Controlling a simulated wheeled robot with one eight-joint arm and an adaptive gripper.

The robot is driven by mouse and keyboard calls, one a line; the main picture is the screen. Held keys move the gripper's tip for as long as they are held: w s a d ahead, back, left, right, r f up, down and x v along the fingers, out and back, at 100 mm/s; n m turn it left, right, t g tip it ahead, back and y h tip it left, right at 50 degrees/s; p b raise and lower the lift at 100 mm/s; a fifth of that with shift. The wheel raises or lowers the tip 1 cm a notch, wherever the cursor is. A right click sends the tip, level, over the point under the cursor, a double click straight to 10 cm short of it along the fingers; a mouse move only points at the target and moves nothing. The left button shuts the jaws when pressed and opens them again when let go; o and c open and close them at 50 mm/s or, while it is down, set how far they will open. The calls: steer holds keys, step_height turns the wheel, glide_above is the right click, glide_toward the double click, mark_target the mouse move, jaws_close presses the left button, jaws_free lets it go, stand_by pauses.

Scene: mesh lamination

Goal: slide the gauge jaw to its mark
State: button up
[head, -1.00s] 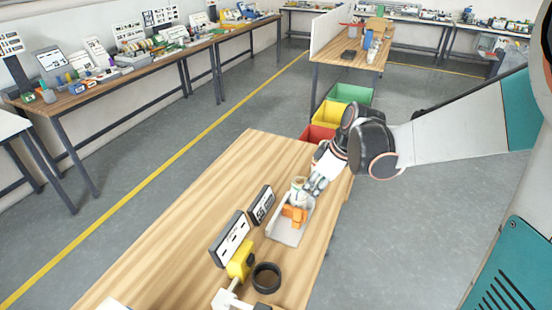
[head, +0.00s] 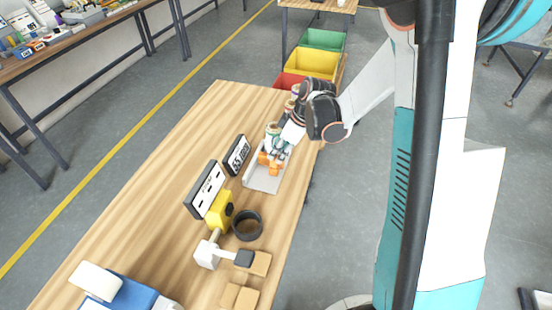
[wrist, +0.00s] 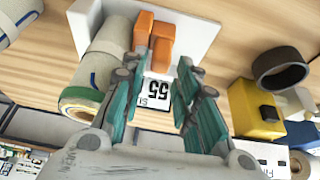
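An orange block-like piece (head: 268,163), which I take to be the gauge jaw, sits on a light grey tray-like base (head: 265,184) with an upright side wall. In the wrist view the orange piece (wrist: 156,40) lies beyond my fingertips, with the pale base (wrist: 192,32) behind it. A mark on the base cannot be made out. My gripper (wrist: 158,76) is open, its teal fingers apart with nothing held between them. In the head view my gripper (head: 279,146) is at the far end of the base, partly hiding it. A pale roll (wrist: 100,75) with a green-yellow band lies beside the left finger.
A small display reading 55 (head: 238,155) stands left of the base. A larger sign (head: 204,190), a yellow block (head: 219,210), a black ring (head: 247,226) and a white fixture (head: 207,255) stand nearer. The table's left side (head: 150,200) is bare. Coloured bins (head: 310,63) lie beyond.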

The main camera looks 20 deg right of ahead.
steer(key=shift+b+x, duration=0.3)
steer(key=shift+x, duration=1.15)
jaws_close()
steer(key=s+a, duration=0.1)
steer(key=s, duration=0.1)
steer(key=s+a+b, duration=0.1)
steer(key=s+a, duration=0.1)
steer(key=shift+s+a, duration=0.15)
steer(key=shift+s, duration=0.1)
jaws_free()
steer(key=shift+r, duration=0.1)
